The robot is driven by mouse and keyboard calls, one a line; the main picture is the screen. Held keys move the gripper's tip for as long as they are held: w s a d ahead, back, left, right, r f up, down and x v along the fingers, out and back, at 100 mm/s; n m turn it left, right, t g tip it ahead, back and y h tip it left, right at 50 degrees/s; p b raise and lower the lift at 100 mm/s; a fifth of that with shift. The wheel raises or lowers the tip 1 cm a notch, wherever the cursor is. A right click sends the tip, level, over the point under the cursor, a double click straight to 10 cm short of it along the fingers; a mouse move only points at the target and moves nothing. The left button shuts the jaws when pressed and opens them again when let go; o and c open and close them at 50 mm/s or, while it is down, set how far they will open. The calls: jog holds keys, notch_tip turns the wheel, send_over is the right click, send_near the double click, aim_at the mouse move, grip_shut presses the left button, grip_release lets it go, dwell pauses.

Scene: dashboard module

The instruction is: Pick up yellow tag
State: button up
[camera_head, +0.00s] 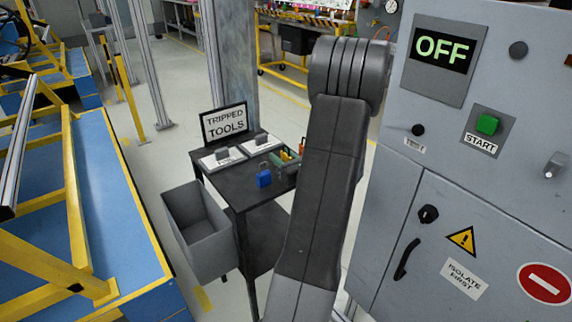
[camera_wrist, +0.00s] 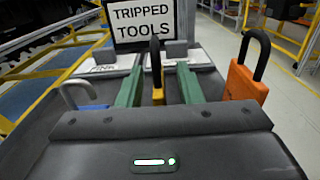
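In the wrist view, a narrow yellow thing (camera_wrist: 157,84) with a tall black upper part stands upright between the two green fingers of my gripper (camera_wrist: 159,90). I see it nearly edge-on, so I cannot tell if it is a flat tag or a padlock body. The fingers are apart, with a visible gap on each side of it, so my gripper is open. No other yellow tag is clear. In the head view, my arm hides part of this area; small green, orange and yellow bits show beside it, and the green marks my gripper (camera_head: 280,158).
An orange padlock (camera_wrist: 245,80) stands right of my fingers, and a grey shackle (camera_wrist: 75,92) left. The dark table (camera_head: 240,187) also carries a blue padlock (camera_head: 264,175), two white plates (camera_head: 222,158) and the TRIPPED TOOLS sign (camera_head: 225,123). A grey bin (camera_head: 193,235) hangs left; a control cabinet (camera_head: 395,210) stands right.

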aim_at(282, 151)
grip_shut()
notch_tip(282, 151, up, 10)
jog(key=shift+p, duration=0.8)
